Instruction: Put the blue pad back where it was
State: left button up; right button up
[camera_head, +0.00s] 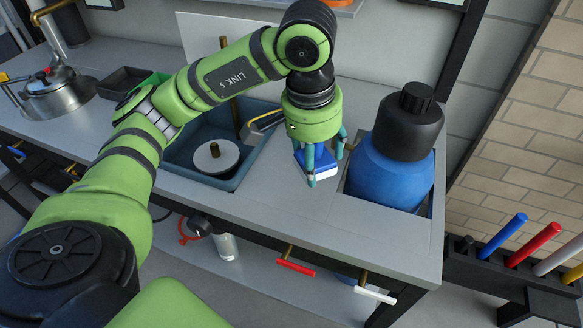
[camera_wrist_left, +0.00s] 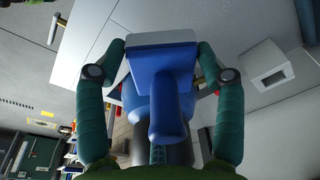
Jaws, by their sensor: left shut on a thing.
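The blue pad (camera_head: 317,157) is a blue block with a white underside, and it shows between the fingers of my left gripper (camera_head: 326,163) in the head view. The gripper is over the grey bench, between the sink and the large blue bottle. In the left wrist view the pad's blue handle (camera_wrist_left: 168,118) points towards the palm, and its pale flat base (camera_wrist_left: 162,39) lies out at the fingertips. The left gripper (camera_wrist_left: 162,52) is shut on it, one finger on each side. Whether the pad touches the bench cannot be told. My right gripper is not in view.
A blue bottle (camera_head: 388,178) with a black cap sits in a bench cutout just right of the gripper. A blue-grey sink (camera_head: 240,173) holding a white disc (camera_head: 216,157) lies to the left. The bench front (camera_head: 300,212) is clear. A metal pot (camera_head: 52,98) stands far left.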

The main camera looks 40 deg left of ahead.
pick_arm(q)
send_over(294, 177)
jog(key=f, duration=0.4)
jog(key=shift+s+a, duration=0.1)
jog(key=shift+s, duration=0.1)
jog(key=shift+f, duration=1.85)
jog(key=shift+f, duration=0.25)
jog(key=o, duration=1.5)
jog(key=shift+r, duration=0.1)
